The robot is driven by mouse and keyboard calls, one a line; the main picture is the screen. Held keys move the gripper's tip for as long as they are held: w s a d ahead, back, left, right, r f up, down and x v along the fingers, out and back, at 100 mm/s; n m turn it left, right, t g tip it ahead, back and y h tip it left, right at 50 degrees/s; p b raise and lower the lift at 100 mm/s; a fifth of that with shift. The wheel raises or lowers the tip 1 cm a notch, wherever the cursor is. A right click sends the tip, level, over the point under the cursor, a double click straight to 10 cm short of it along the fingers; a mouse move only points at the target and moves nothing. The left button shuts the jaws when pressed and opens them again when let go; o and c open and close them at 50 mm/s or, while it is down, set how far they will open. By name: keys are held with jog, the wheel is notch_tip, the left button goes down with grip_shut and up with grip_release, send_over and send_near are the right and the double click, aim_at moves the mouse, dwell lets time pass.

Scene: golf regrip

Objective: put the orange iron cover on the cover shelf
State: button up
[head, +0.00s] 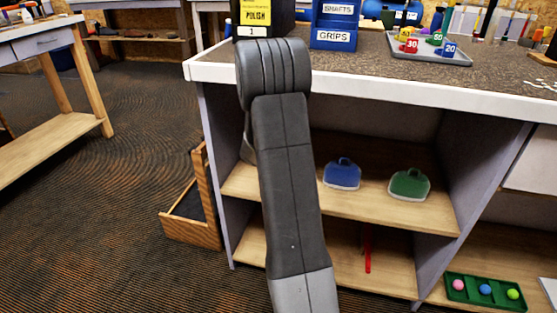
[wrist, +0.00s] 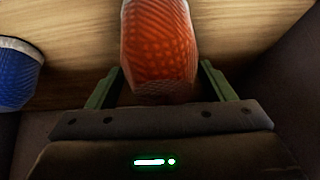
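The orange iron cover (wrist: 160,45) shows in the wrist view over the pale wooden shelf (wrist: 70,30). I cannot tell from this angle whether it rests on the wood. My gripper (wrist: 161,66) has its two green fingers spread, one on each side of the cover's near end, with a narrow gap at each side. In the head view my arm hides the orange cover and my gripper. The cover shelf (head: 385,212) is the upper wooden board under the workbench. A blue cover (head: 342,174) and a green cover (head: 409,185) stand on it.
The blue cover also shows at the left edge of the wrist view (wrist: 18,75). A dark wall stands close on the right there. A wooden box (head: 190,225) stands on the floor left of the bench.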

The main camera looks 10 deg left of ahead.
jog(key=shift+r, duration=0.1)
jog(key=shift+r+p, duration=0.2)
jog(key=shift+p, duration=0.15)
jog(key=p+v, duration=0.2)
jog(key=v, duration=0.9)
jog(key=shift+s+r+p, duration=0.25)
jog(key=shift+r+p, duration=0.05)
jog(key=shift+s, duration=0.1)
